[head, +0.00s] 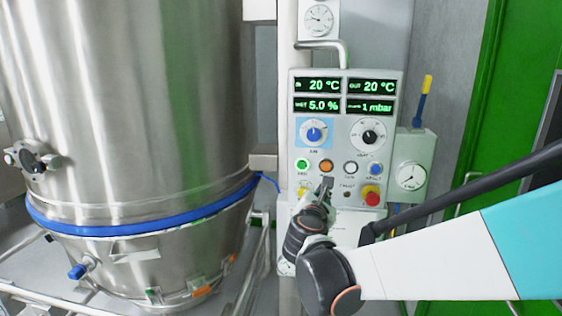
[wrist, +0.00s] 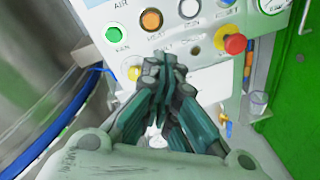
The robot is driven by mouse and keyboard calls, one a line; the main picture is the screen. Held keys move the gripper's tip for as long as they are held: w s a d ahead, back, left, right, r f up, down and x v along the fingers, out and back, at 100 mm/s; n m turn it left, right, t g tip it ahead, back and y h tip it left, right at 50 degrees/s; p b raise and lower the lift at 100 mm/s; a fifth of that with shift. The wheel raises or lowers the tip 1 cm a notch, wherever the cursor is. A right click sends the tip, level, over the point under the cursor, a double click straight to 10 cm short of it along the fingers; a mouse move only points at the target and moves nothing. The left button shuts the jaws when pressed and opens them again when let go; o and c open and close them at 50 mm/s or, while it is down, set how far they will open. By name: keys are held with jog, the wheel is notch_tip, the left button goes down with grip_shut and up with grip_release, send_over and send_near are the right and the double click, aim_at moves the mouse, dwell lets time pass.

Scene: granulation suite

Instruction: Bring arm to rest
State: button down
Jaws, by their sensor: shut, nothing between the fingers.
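My gripper (head: 325,184) is in front of the lower part of the control panel (head: 300,122), just below its row of buttons. In the wrist view my gripper (wrist: 166,62) is shut, with the fingertips together and nothing between them. An orange button (wrist: 151,20) and a green button (wrist: 113,34) are above and to the left of the fingertips. A red emergency knob (wrist: 235,44) on a yellow base is to their right. I cannot tell whether the fingertips touch the panel. My arm (head: 440,262) reaches in from the right.
A large steel vessel (head: 130,110) with a blue clamp ring (head: 140,226) fills the left. A green door frame (head: 475,120) stands at the right. A small box with a gauge (head: 411,176) is beside the panel. A steel pipe (head: 284,90) runs up left of the panel.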

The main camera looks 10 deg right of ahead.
jog(key=s+d+f+m+g+y, duration=0.1)
jog(key=s+d+f+m+g, duration=0.1)
jog(key=s+m, duration=0.5)
jog(key=s+d+f+m+g+y, duration=0.1)
jog(key=s+f+m+g, duration=0.15)
jog(key=s+m, duration=0.4)
jog(key=s+a+f+m+g+y, duration=0.1)
jog(key=s+a+f+m+y, duration=0.1)
jog(key=s+m, duration=0.3)
jog(key=s+a+f+m+g+y, duration=0.2)
jog(key=s+a+m, duration=0.2)
jog(key=s, duration=0.6)
jog(key=shift+f+m+y, duration=0.3)
jog(key=shift+m+y, duration=0.1)
jog(key=shift+m, duration=0.85)
